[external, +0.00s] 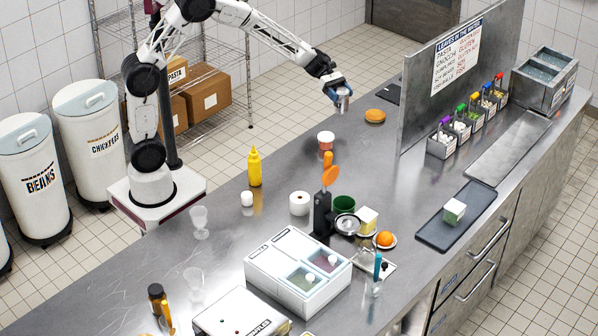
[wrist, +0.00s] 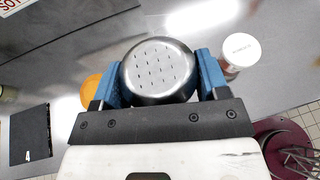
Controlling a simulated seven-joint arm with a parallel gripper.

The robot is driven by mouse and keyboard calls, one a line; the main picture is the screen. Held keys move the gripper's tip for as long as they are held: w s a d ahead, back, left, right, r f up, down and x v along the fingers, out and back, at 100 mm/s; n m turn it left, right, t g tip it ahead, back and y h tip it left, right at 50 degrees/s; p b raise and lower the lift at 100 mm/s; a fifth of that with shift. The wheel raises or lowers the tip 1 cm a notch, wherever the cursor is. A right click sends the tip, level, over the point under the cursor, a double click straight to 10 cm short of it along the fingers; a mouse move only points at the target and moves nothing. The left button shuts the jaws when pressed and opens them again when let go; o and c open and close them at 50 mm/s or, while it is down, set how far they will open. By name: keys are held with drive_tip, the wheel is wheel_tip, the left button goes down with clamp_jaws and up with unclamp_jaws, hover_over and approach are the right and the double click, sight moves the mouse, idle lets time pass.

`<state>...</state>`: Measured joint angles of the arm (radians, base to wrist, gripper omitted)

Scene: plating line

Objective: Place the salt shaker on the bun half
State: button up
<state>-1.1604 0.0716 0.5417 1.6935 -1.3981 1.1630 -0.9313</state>
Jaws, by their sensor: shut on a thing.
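The salt shaker (external: 343,103) is a small silver cylinder held above the steel counter. In the wrist view its round perforated top (wrist: 159,70) sits between the two blue fingers. My gripper (external: 339,95) is shut on it; the fingers also show in the wrist view (wrist: 160,78). The bun half (external: 375,116) is an orange-brown disc lying on the counter, to the right of and a little below the shaker in the external view. In the wrist view the bun half (wrist: 92,91) shows left of the shaker, partly hidden by the left finger. The shaker and the bun are apart.
A white-lidded tub (external: 326,140) stands on the counter near my gripper; it also shows in the wrist view (wrist: 241,50). A dark flat board (external: 389,93) lies behind the bun half. A tall metal partition (external: 445,85) rises to its right. A yellow bottle (external: 254,167) stands further left.

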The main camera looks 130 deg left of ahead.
drive_tip(key=shift+s+a+n+y, duration=0.3)
drive_tip(key=shift+s+a, duration=0.7)
drive_tip(key=shift+s, duration=0.15)
drive_tip(key=shift+w+a, duration=0.1)
hover_over(375, 112)
drive_tip(key=shift+d+f, duration=0.45)
drive_tip(key=shift+f, duration=0.25)
drive_tip(key=shift+a, duration=0.1)
drive_tip(key=shift+w+a+f, duration=0.1)
drive_tip(key=shift+a+f, duration=0.05)
drive_tip(key=shift+f, duration=0.75)
drive_tip(key=shift+w+a+f, duration=0.1)
drive_tip(key=shift+f, duration=0.8)
drive_tip(key=shift+f, duration=0.15)
drive_tip(key=o, duration=1)
